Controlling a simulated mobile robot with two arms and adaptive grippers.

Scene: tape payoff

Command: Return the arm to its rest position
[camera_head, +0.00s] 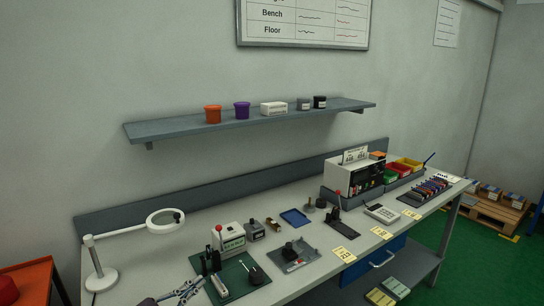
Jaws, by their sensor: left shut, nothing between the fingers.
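My left gripper (197,284) shows at the bottom of the head view, over the near left part of the grey workbench (196,226). Its fingers are shut with nothing seen between them. It is at the left edge of a dark green mat (262,285), close to a black upright fixture (209,262). I cannot tell whether it touches the mat or the fixture. The rest of my left arm is mostly below the picture. My right gripper is not in view.
A white magnifier lamp (101,276) stands left of my gripper. A white box with a red knob (229,238) stands behind the mat. A grey tray (296,258) and small blue tray (295,217) lie to the right. A wall shelf (180,126) holds several containers.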

